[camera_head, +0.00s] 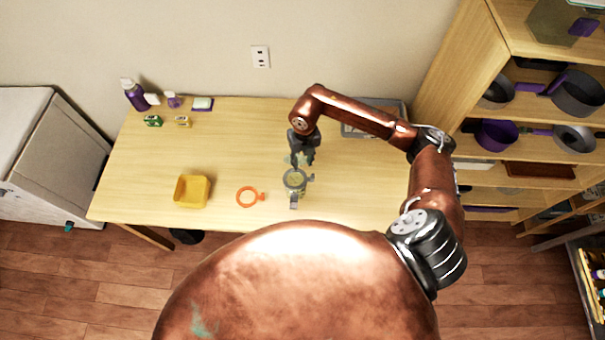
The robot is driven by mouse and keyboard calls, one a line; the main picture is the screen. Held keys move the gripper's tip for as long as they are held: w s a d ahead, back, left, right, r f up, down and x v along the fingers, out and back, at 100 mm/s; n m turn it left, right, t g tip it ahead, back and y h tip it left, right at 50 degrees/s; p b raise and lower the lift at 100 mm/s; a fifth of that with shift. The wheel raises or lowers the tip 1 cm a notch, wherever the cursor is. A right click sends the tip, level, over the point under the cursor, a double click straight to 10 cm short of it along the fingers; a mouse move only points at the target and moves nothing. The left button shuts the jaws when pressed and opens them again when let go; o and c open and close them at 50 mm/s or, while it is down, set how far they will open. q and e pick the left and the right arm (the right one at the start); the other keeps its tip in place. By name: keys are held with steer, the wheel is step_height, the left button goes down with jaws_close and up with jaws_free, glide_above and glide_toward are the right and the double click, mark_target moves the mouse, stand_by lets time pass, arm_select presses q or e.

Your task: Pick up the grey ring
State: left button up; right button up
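The grey ring (285,183) lies on the light wooden table (140,195), near the middle of its front half. A small grey piece sticks out on its right and another at its front. My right gripper (298,164) points down at the far edge of the ring and overlaps it in the view. The fingers are small and dark here, so I cannot tell whether they touch the ring or how far apart they are. My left gripper is not in view.
An orange ring (238,198) lies just left of the grey one, and a yellow container (192,204) stands farther left. Bottles (137,98) and small boxes stand at the back left. A grey tray (352,131) is at the back right, beside a shelf (458,62) with pans.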

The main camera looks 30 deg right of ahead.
steer(key=shift+w+d+f, duration=0.1)
steer(key=shift+d+f, duration=0.15)
steer(key=shift+d, duration=0.15)
steer(key=shift+a+f, duration=0.15)
steer(key=shift+f, duration=0.7)
steer(key=f+p, duration=0.1)
steer(key=f, duration=0.1)
steer(key=f+p, duration=0.1)
steer(key=f, duration=0.1)
steer(key=shift+s+a+f, duration=0.15)
steer(key=shift+s, duration=0.05)
steer(key=shift+f, duration=0.6)
steer(key=shift+c, duration=0.6)
jaws_close()
